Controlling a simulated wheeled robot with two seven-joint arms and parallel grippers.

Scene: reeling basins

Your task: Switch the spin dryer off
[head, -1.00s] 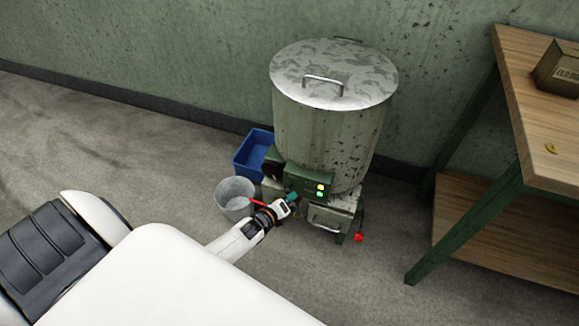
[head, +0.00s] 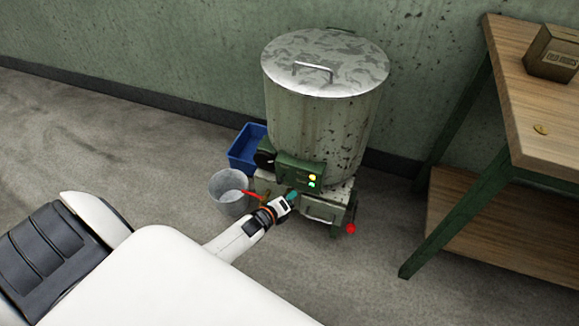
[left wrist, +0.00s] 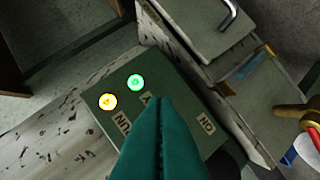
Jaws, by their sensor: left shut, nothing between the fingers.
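The spin dryer (head: 318,125) is a worn grey-green drum with a mottled metal lid. Its green control panel (head: 300,174) carries lit amber and green lamps. In the left wrist view, the panel (left wrist: 183,95) shows the amber lamp (left wrist: 107,101), the green lamp (left wrist: 135,82) and pale labels, one reading "ON" upside down. My left gripper (head: 294,196) is shut and empty, its teal fingers by the panel's lower edge. In the left wrist view, the fingers (left wrist: 160,105) cover part of the panel and a label. I cannot tell whether they touch it. My right gripper is not in view.
A grey bucket (head: 229,204) and blue bin (head: 246,147) stand left of the dryer. A red-ended lever (head: 351,229) sticks out low on its right. A wooden table (head: 545,125) with a box (head: 552,53) stands at right.

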